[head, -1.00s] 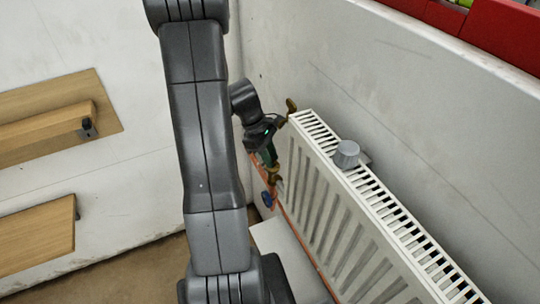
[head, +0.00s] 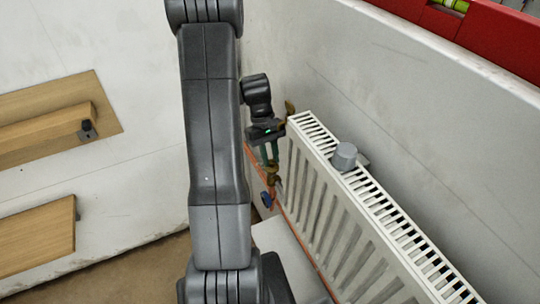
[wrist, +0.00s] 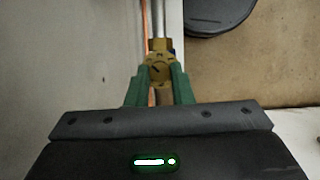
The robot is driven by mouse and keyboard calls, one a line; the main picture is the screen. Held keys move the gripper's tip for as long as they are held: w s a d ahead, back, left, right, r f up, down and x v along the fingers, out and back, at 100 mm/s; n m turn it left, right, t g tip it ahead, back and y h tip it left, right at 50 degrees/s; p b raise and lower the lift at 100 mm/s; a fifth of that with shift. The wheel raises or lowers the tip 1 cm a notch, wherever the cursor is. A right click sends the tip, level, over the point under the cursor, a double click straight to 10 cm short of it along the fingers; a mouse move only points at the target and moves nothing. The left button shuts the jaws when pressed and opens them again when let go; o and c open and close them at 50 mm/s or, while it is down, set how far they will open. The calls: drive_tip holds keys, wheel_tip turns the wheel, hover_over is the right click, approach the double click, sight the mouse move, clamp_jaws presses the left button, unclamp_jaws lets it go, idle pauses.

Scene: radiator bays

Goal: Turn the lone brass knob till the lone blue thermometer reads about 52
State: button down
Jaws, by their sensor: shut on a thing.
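The brass knob also shows in the head view (head: 273,177), just under the fingertips. A small dark blue round thing (head: 267,199), perhaps the thermometer, sits on the pipe below the knob. Its reading is too small to tell.
The white radiator (head: 330,190) stands along the wall, with a grey round knob (head: 345,156) on its top. A brass fitting (head: 290,107) is at its upper corner. A copper pipe (wrist: 146,35) runs behind the knob. Wooden boards (head: 40,235) are on the left wall.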

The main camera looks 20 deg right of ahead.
idle(0.3)
drive_tip(key=c, duration=1.3)
unclamp_jaws()
drive_tip(key=b+v, duration=0.1)
drive_tip(key=v, duration=1.2)
drive_tip(key=shift+d+r, duration=0.1)
drive_tip(key=shift+r, duration=0.35)
drive_tip(key=p+x, duration=0.1)
drive_tip(key=x, duration=1.3)
drive_tip(key=shift+w, duration=0.15)
drive_tip(key=shift+w+r, duration=0.1)
